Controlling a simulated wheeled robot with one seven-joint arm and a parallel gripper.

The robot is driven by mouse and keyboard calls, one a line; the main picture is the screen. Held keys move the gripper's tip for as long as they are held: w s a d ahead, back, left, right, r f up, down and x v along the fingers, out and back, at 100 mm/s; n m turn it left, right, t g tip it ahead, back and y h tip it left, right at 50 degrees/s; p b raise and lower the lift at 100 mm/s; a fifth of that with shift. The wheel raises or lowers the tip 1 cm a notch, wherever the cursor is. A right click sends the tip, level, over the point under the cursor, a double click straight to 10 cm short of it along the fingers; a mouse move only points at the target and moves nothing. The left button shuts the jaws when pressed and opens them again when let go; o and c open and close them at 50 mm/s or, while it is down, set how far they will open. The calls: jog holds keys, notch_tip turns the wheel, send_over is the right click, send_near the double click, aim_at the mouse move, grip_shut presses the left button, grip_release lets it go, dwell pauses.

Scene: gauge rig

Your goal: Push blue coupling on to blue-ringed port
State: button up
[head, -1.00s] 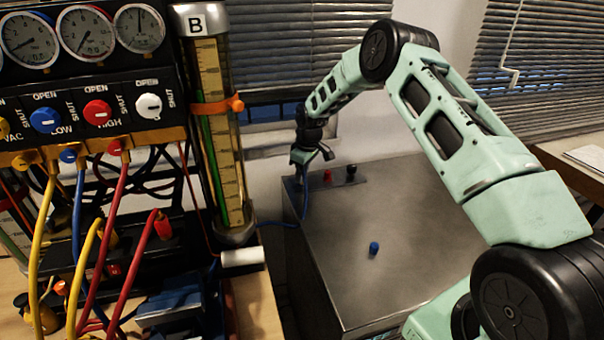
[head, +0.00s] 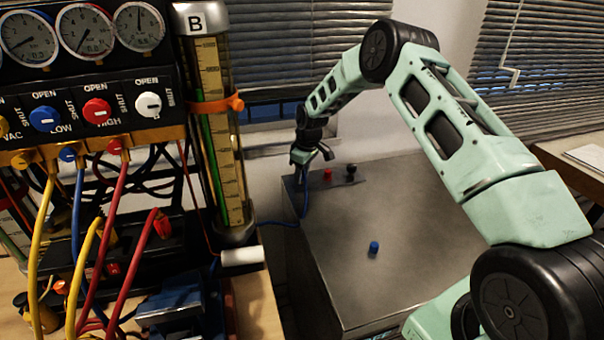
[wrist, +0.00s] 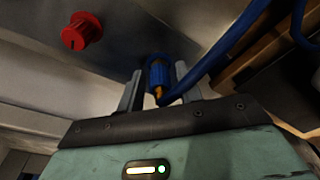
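In the wrist view the blue coupling (wrist: 158,76) stands between the two fingers of my gripper (wrist: 158,82). Its brass-coloured end faces my palm, and the blue hose (wrist: 222,52) bends from it to the upper right. The coupling's far end is at the grey metal surface, with blue around it; I cannot tell the port's ring from the coupling or how far on it sits. The fingers flank the coupling closely; whether they touch it is unclear. In the head view my gripper (head: 303,166) points down over the far left corner of the grey box, with the hose running to it.
A red knob (wrist: 82,31) is beside the coupling, also seen in the head view (head: 327,175) with a black knob (head: 351,171). The gauge rig with hoses and tube B (head: 218,130) stands left.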

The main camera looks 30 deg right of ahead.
jog(key=o, duration=0.6)
notch_tip(320, 180, up, 17)
jog(key=s+d+b, duration=0.1)
jog(key=s+b, duration=0.1)
jog(key=b, duration=0.1)
jog(key=s+a+f+m+t+h, duration=0.1)
jog(key=s+a+m, duration=0.2)
jog(key=s, duration=1.3)
jog(key=s+a+m, duration=0.4)
jog(key=s, duration=1.2)
jog(key=s+a+n+g, duration=0.1)
jog(key=s+a+n, duration=0.1)
jog(key=s+a, duration=0.2)
jog(key=s+a+r+n, duration=0.1)
jog(key=s+a+n, duration=0.2)
jog(key=a, duration=0.5)
jog(key=s+a+n+g, duration=0.1)
jog(key=s+a+n, duration=0.2)
jog(key=s+a, duration=0.3)
jog(key=shift+s+r+g+y, duration=0.1)
jog(key=shift+r+g+y, duration=0.2)
jog(key=shift+r, duration=0.05)
